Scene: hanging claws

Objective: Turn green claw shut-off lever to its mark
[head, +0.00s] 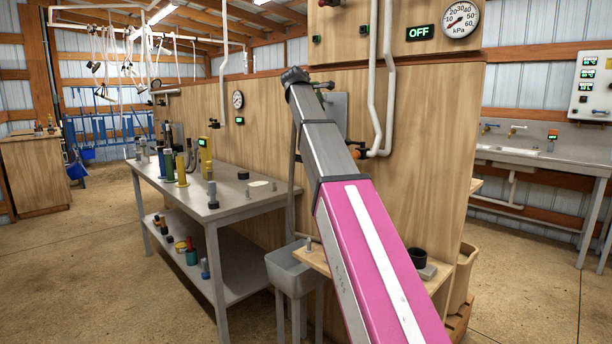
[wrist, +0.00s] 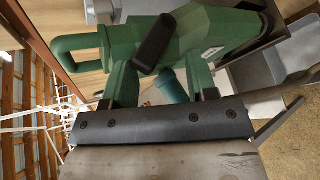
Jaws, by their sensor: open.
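Several claws (head: 97,66) hang on white hoses from a pipe frame at the far left of the head view. They are small there, and I cannot tell which one is green, nor make out its shut-off lever or mark. White hoses (wrist: 62,122) also show small at the left of the wrist view.
A grey workbench (head: 228,205) with bottles and tools stands left of my arm, by a wooden partition (head: 270,130). A grey sink (head: 290,268) stands close beside the arm. A wooden cabinet (head: 36,172) is far left. Open floor (head: 90,260) lies left of the workbench.

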